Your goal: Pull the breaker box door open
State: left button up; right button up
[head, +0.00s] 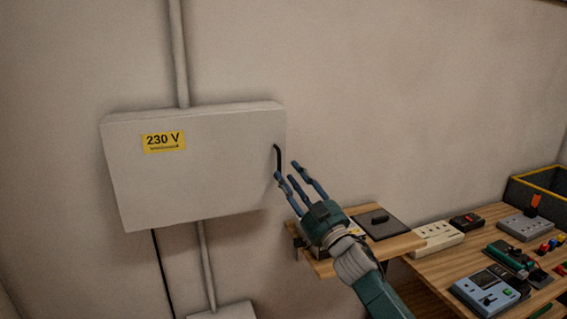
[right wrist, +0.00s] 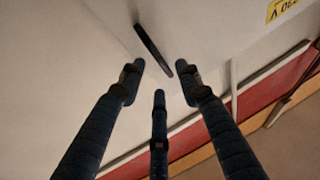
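The breaker box (head: 200,185) is a pale box on the wall with a yellow 230 V label (head: 163,141). Its door looks shut. A dark curved handle (head: 278,158) sits near the door's right edge. My right gripper (head: 300,178) is just right of the handle, its blue fingers spread and pointing up toward it. In the right wrist view the handle (right wrist: 153,50) lies ahead of the open fingers (right wrist: 160,85), slanting, with nothing held between them. Whether any fingertip touches the handle cannot be told. My left gripper is not in view.
A wooden shelf (head: 400,243) with a dark flat device (head: 378,222) is beside my right wrist. A wooden bench (head: 440,262) at the right carries power strips, a meter (head: 485,291) and a dark bin (head: 540,197). Conduits (head: 179,60) run above and below the box. The wall left of it is clear.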

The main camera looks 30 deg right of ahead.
aim_at(283, 167)
jog(key=shift+p+x, duration=0.45)
jog(key=shift+x, duration=1.75)
jog(key=shift+f, duration=0.1)
jog(key=shift+c, duration=0.6)
grip_shut()
